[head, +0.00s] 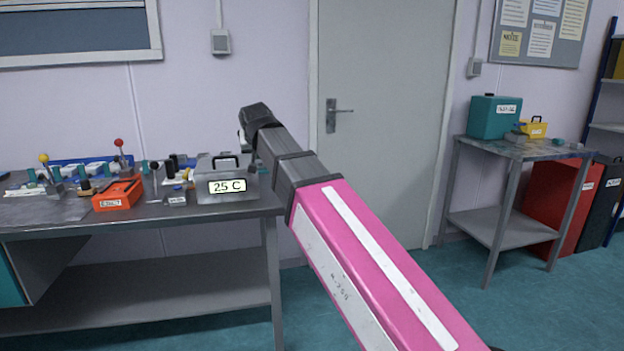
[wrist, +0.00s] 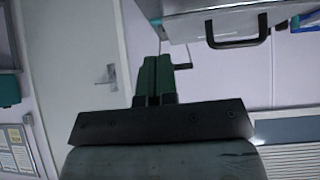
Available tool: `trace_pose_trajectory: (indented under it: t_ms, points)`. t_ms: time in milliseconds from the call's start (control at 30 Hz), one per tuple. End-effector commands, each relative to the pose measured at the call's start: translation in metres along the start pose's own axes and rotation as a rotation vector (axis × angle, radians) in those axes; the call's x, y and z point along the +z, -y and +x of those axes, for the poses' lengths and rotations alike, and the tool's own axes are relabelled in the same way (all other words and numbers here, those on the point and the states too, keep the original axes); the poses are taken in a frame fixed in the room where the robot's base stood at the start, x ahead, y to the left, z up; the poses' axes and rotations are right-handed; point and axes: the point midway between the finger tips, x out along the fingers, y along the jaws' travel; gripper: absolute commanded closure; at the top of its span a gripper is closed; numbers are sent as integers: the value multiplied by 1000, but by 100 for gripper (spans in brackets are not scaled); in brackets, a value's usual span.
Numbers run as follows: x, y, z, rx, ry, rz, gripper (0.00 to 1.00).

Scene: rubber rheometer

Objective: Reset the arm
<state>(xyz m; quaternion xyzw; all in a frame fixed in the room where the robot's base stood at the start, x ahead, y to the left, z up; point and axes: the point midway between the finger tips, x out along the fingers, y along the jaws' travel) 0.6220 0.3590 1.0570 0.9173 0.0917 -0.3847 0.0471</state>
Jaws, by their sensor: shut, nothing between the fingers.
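My arm shows in the head view as a pink and dark grey limb reaching from the lower right up to the middle, its dark end beside the right end of the bench. My gripper (wrist: 157,62) shows in the wrist view with its two green fingers together, shut and empty. A grey box marked 25 C (head: 226,184) stands at the bench's right end, close to the arm's end in the picture. In the wrist view, the box (wrist: 196,22) and its dark handle appear just beyond the fingers, apparently apart from them.
The metal bench (head: 150,222) carries an orange box (head: 118,194), levers and small parts. A grey door (head: 385,75) stands behind my arm. A side table (head: 520,150) at right holds a teal box (head: 494,117) and a yellow case (head: 533,129). Open floor lies between the tables.

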Motion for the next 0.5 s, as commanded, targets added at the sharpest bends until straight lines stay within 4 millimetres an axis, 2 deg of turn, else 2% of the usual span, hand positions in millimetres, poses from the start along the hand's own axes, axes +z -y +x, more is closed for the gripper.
trace_pose_trajectory:
  t_ms: [167,300,500]
  points:
    - [36,-34,40,27,69,2,100]
    - [79,-71,79,52,146,6,100]
    - [146,-126,127,79,262,22,100]
